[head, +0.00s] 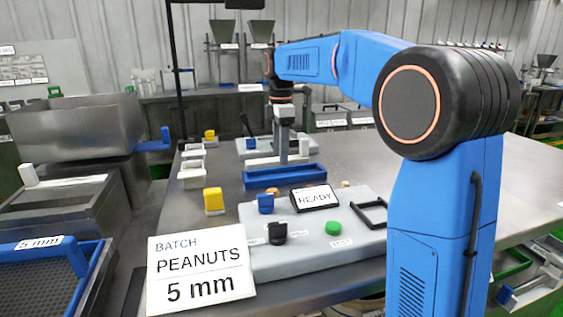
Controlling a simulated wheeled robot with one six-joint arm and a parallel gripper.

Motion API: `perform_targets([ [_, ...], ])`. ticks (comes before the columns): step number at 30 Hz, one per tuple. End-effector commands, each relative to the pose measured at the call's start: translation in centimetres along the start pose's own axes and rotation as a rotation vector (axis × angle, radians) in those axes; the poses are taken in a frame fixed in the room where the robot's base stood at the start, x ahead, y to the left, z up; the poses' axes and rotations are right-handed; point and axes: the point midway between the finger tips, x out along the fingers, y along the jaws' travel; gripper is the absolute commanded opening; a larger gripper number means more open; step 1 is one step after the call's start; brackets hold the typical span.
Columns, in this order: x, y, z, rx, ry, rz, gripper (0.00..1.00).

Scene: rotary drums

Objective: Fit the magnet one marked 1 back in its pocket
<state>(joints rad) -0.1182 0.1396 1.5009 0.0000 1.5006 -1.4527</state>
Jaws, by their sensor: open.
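My gripper (284,128) points down over the middle of the table, above and behind a blue tray (255,182). Its jaws are open; they are small here, and I see nothing clearly held. A grey upright piece (283,152) shows directly below it; I cannot tell whether they touch. A white bar (262,161) lies behind the blue tray, beside the upright piece. I cannot make out a mark 1 on anything, so I cannot tell which piece is the magnet. Its pocket is not recognisable either.
A grey control panel (300,262) with a READY display (314,197) and a green button (333,228) stands in front. A batch sign (202,272) reads PEANUTS 5 mm. Yellow blocks (214,201) and small white trays (191,172) are at left. The table's right side is clear.

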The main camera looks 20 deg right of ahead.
Motion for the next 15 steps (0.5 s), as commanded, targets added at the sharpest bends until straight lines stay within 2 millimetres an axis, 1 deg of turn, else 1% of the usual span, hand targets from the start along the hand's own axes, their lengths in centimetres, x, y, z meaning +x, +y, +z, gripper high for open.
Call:
perform_targets([
  [1,0.7,0.0,0.0,0.000,0.000,-0.002,0.50],
  [3,1.4,0.0,0.0,0.000,0.000,-0.002,0.50],
  [5,1.8,0.0,0.0,0.000,0.000,-0.001,0.50],
  [13,2.1,0.0,0.0,0.000,0.000,0.000,0.50],
  [14,2.1,0.0,0.0,0.000,0.000,0.000,0.48],
  [15,2.1,0.0,0.0,0.000,0.000,0.000,0.38],
])
